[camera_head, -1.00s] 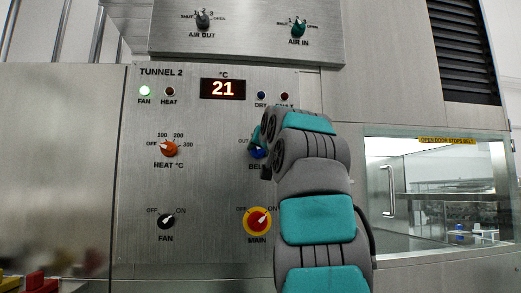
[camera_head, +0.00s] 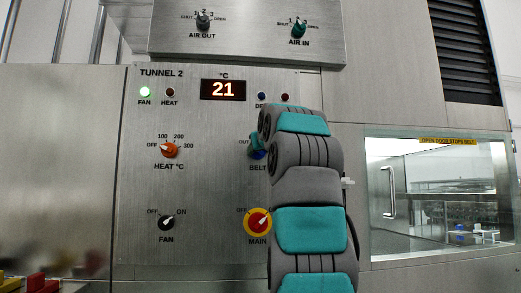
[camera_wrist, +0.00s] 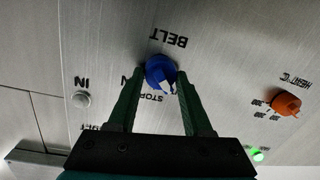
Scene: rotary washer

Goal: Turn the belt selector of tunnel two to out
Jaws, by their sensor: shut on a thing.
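The belt selector is a round blue knob (camera_wrist: 160,70) with a white pointer mark, on the tunnel two panel (camera_head: 210,200). In the wrist view, which sees the panel upside down, the mark points down and slightly right, near the STOP label. My gripper (camera_wrist: 160,76) is shut on the knob, one dark green finger on each side. In the head view the knob (camera_head: 258,154) shows only partly beside my arm, with OUT printed to its upper left. The right finger seems to cover the OUT label in the wrist view.
The orange heat knob (camera_head: 169,149) is left of the belt selector. The red and yellow main switch (camera_head: 257,221) is below it, close to my arm. The black fan knob (camera_head: 166,221) is lower left. A glass door (camera_head: 435,190) is at the right.

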